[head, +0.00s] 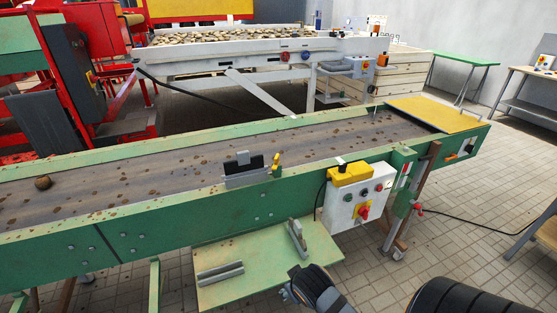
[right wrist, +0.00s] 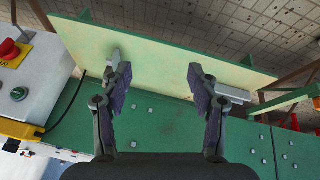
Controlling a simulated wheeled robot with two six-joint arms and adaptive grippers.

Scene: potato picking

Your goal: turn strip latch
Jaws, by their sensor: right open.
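A yellow latch (head: 276,165) stands on the near side rail of the green conveyor, at the right end of a grey metal plate (head: 247,180) with a dark strip piece (head: 243,162) above it. I cannot tell how the latch is turned. My right gripper (head: 289,289) is low at the front, below and apart from the latch, beside the green shelf. In the right wrist view it is open and empty (right wrist: 158,76), with the shelf (right wrist: 165,55) beyond its fingers. The latch does not show in that view. My left gripper is not in view.
Two grey metal pieces, one upright (head: 297,238) and one lying flat (head: 220,272), rest on the shelf. A white control box (head: 350,207) with a red knob and yellow top hangs right of the latch.

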